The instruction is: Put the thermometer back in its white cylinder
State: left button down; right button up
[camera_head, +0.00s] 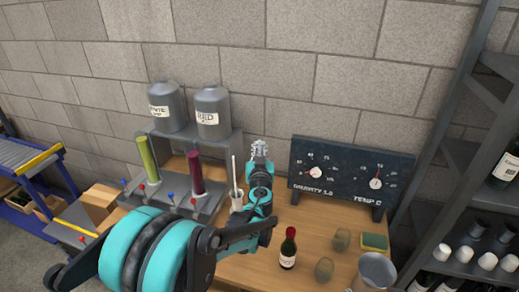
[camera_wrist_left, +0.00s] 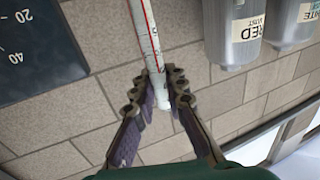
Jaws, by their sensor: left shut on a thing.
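My left gripper (camera_head: 259,149) is near the wall, between the tanks and the dial panel, with its fingers pointing up in the head view. In the left wrist view its fingers (camera_wrist_left: 162,88) are shut on the thermometer (camera_wrist_left: 146,32), a white rod with a red line and marks. In the head view a thin white rod (camera_head: 234,172) rises from a small white cylinder (camera_head: 237,205) just left of the gripper. I cannot tell whether this rod is the held thermometer. The gripper partly hides the cylinder. My right gripper is not in view.
A small dark bottle (camera_head: 288,248), a sponge (camera_head: 375,242) and a metal pot (camera_head: 374,272) are on the wooden table.

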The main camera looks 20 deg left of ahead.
pick_arm(q)
jog(key=shift+f, duration=0.1)
jog(key=shift+f+b, duration=0.9)
jog(key=shift+f, duration=0.3)
jog(key=shift+f+b, duration=1.3)
jog(key=shift+f, duration=0.05)
dwell(0.5)
jog(key=shift+f+b, duration=2.1)
jog(key=shift+f, duration=0.4)
